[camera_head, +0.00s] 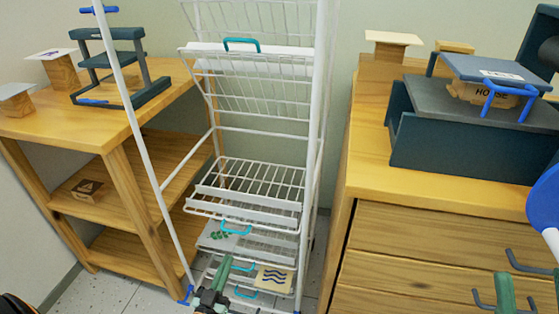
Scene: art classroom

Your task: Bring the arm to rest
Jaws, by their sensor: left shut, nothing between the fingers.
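My left gripper (220,283) shows at the bottom centre, with green fingers on a dark grey body. Its fingers are together and hold nothing. It is in front of the lowest shelves of the white wire rack (253,176), and I cannot tell whether it touches them. At the lower right edge are two green upright parts (505,292), cut off by the frame. They look like the fingers of my right gripper, but its state is not clear.
The rack holds cards with teal handles, including one with a wave pattern (273,279). A wooden shelf unit (108,120) stands left. A wooden drawer cabinet (430,230) stands right, carrying a dark box (440,145). Dark drawer handles (525,264) stick out.

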